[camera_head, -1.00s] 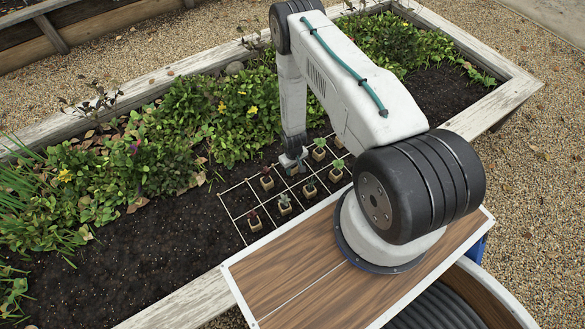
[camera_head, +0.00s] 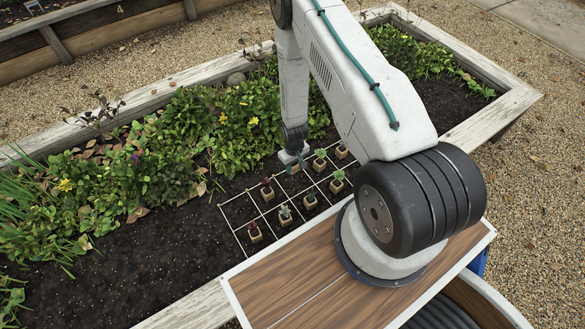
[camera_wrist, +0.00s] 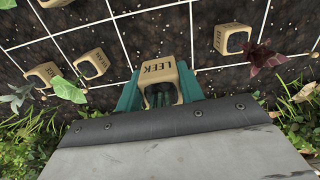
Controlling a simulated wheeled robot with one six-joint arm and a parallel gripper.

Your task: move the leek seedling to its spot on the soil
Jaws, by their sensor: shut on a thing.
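The leek seedling is a tan block pot labelled LEEK (camera_wrist: 158,70), with thin green stems partly seen at its opening. It sits between the teal fingers of my gripper (camera_wrist: 160,97) in the wrist view, and the fingers are shut on it. In the head view, my gripper (camera_head: 291,158) is over the far row of the white string grid (camera_head: 237,222) on the dark soil. The held pot is small and mostly hidden there. Its exact height above the soil is hard to tell.
Other potted seedlings stand close by in grid squares, including a dark red one (camera_head: 267,191) to the left and a pot (camera_head: 320,164) to the right. Leafy plants (camera_head: 235,140) fill the bed behind. Bare soil (camera_head: 150,265) lies left of the grid.

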